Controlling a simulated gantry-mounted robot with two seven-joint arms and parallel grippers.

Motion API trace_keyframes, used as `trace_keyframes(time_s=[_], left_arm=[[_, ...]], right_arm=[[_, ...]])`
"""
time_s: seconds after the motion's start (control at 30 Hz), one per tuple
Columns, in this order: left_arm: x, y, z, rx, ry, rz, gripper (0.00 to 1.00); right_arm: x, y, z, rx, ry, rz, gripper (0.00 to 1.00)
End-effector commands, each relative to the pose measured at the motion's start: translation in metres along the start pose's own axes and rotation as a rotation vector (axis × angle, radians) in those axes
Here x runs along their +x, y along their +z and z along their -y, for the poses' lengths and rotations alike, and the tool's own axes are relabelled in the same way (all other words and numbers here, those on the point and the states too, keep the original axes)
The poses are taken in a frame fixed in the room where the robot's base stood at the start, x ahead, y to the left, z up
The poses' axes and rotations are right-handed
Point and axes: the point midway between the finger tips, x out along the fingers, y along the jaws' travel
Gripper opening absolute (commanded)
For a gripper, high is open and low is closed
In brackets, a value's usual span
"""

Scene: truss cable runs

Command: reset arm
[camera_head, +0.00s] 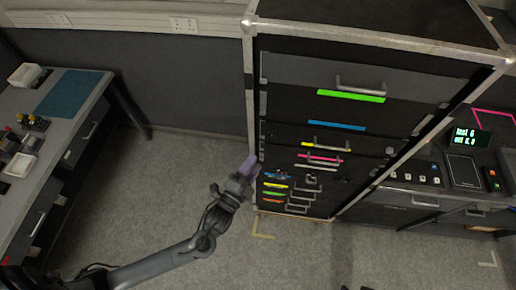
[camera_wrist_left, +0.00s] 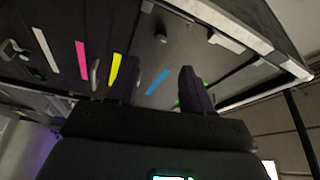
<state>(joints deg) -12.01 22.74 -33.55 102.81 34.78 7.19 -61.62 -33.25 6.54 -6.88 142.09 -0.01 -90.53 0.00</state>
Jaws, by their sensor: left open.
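My left gripper (camera_head: 246,168) is in front of the left edge of a tall black drawer cabinet (camera_head: 385,62) in the head view. In the left wrist view the gripper (camera_wrist_left: 156,88) shows two dark fingers spread apart with nothing between them. Beyond the fingers are the cabinet front and its blue strip (camera_wrist_left: 157,82), yellow strip (camera_wrist_left: 115,69) and pink strip (camera_wrist_left: 82,60). I cannot tell whether a finger touches the cabinet. My left arm (camera_head: 180,252) reaches in from the lower left. My right gripper is not in view.
A workbench (camera_head: 88,92) with a teal mat (camera_head: 70,93) and small parts stands at the left. A console (camera_head: 465,170) with a lit display (camera_head: 467,139) stands right of the cabinet. Grey carpet (camera_head: 150,185) between bench and cabinet is clear apart from my arm.

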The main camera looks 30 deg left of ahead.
Motion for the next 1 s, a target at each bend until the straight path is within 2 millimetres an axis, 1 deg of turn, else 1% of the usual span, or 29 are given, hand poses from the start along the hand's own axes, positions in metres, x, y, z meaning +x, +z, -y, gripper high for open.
trace_keyframes(time_s=[0.13, 0.27, 0.33, 0.4, 0.43, 0.47, 0.57, 0.67, 0.8, 0.9, 1.0], left_arm=[[-0.002, 0.000, -0.001, -0.001, 0.006, 0.001, 0.50], [-0.017, -0.001, -0.005, -0.018, 0.039, 0.023, 0.50], [-0.026, 0.001, 0.005, -0.048, 0.043, 0.057, 0.50], [-0.033, -0.002, 0.028, -0.105, 0.049, 0.091, 0.50], [-0.036, -0.002, 0.036, -0.141, 0.076, 0.112, 0.50], [-0.039, -0.001, 0.041, -0.185, 0.110, 0.133, 0.50], [-0.048, 0.001, 0.050, -0.339, 0.235, 0.204, 0.50], [-0.061, 0.001, 0.059, -0.506, 0.376, 0.285, 0.50], [-0.090, 0.000, 0.070, -0.713, 0.578, 0.432, 0.50], [-0.115, -0.001, 0.077, -0.823, 0.703, 0.557, 0.50], [-0.138, -0.002, 0.081, -0.898, 0.797, 0.686, 0.50]], right_arm=[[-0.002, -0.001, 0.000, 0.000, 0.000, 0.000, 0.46], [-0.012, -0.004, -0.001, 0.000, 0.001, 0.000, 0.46], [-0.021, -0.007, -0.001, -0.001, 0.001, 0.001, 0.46], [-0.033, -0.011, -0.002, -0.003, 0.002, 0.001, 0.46], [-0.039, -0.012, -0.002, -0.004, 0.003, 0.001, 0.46], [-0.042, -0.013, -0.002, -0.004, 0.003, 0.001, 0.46], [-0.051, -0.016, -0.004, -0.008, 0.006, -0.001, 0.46], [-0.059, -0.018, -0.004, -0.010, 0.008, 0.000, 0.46], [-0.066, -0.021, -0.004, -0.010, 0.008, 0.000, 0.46], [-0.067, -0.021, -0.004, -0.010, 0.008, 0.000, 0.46], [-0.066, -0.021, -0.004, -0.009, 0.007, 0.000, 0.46]])
